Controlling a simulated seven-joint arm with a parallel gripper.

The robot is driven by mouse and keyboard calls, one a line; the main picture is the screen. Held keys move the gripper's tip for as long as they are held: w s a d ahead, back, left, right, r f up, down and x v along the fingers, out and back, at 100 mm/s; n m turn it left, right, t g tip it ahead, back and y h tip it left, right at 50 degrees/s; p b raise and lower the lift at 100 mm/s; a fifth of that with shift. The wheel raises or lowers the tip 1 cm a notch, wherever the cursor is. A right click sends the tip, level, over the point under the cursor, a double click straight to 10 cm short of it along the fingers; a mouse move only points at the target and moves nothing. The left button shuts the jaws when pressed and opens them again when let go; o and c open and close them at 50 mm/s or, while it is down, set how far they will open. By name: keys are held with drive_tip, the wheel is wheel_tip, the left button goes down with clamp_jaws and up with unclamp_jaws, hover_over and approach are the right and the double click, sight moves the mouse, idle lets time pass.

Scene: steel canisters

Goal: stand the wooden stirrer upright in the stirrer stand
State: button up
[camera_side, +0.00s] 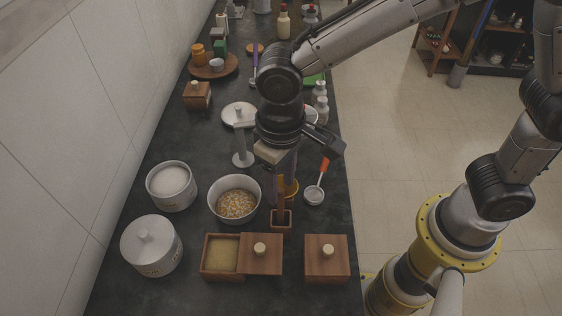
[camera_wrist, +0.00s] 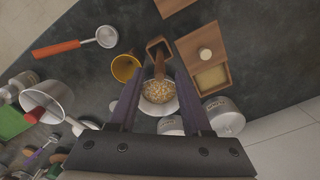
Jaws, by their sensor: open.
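The wooden stirrer (camera_side: 280,205) has its lower end inside the stirrer stand (camera_side: 281,226), a small square wooden holder on the dark counter. It looks roughly upright in the side view. In the wrist view the stirrer (camera_wrist: 159,66) rises from the stand (camera_wrist: 154,43) toward the camera, between the fingertips. My gripper (camera_side: 277,190) points down just above the stand. In the wrist view my gripper (camera_wrist: 159,78) is open, with a finger on each side of the stirrer and gaps between. The stirrer's upper part is partly hidden by my gripper in the side view.
A bowl of grains (camera_side: 236,199) stands left of the stand, and a yellow cup (camera_side: 292,187) close behind it. A red-handled strainer (camera_side: 315,192) lies at right.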

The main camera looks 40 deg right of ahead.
wheel_tip(320, 180, up, 6)
drive_tip(key=shift+f, duration=0.1)
drive_tip(key=s+d+r+m+t+y, duration=0.1)
drive_tip(key=s+d+r, duration=0.15)
drive_tip(key=d, duration=0.55)
drive_tip(key=s+d+r+t, duration=0.1)
drive_tip(key=d+r+t, duration=0.1)
drive_tip(key=d+r, duration=0.35)
drive_tip(key=s+d+f+m+t+h, duration=0.1)
drive_tip(key=s+d+f+t, duration=0.1)
drive_tip(key=s+d, duration=0.6)
drive_tip(key=shift+d+f+t, duration=0.3)
drive_tip(key=shift+d+f, duration=0.2)
drive_tip(key=shift+d, duration=0.6)
